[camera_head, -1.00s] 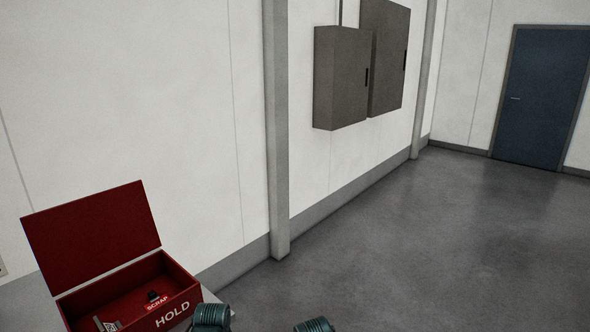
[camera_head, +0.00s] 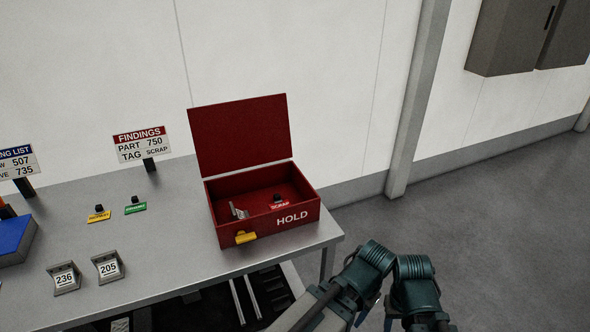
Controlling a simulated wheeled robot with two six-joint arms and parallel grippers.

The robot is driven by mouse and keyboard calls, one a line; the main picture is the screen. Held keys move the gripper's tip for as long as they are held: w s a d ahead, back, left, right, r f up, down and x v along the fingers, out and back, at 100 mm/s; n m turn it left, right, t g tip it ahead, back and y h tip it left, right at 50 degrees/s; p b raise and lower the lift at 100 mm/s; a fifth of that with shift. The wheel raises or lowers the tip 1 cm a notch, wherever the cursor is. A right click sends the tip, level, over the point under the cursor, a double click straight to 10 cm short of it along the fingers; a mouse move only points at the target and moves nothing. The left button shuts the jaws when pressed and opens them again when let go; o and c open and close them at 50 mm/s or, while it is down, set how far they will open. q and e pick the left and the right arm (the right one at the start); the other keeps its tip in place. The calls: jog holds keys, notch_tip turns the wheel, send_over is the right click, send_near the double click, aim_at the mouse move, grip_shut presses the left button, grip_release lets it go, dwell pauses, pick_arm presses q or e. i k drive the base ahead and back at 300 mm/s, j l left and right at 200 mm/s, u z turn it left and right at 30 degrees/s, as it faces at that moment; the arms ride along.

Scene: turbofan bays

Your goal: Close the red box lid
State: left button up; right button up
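The red box (camera_head: 262,232) marked HOLD stands on the right end of the grey bench. Its red lid (camera_head: 240,133) is raised at the back, leaning slightly back, and the box is open. Inside lie a small metal part with a label and a red SCRAP tag (camera_head: 280,205) with a black knob. A yellow tag (camera_head: 246,237) is at the box's front left. Teal links of my two arms show at the bottom, right of the bench and apart from the box. I cannot make out either gripper's fingers.
The grey bench (camera_head: 150,245) also holds a FINDINGS sign (camera_head: 142,143), yellow (camera_head: 99,217) and green (camera_head: 136,208) tags, numbered parts 236 (camera_head: 65,278) and 205 (camera_head: 108,267), and a blue bin (camera_head: 12,240). A wall column (camera_head: 412,110) stands behind. Open floor (camera_head: 500,220) lies right.

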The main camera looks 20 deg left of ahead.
aim_at(227, 136)
jog(key=j+u, duration=0.15)
jog(key=u, duration=0.9)
jog(key=j+z, duration=0.25)
jog(key=j, duration=0.65)
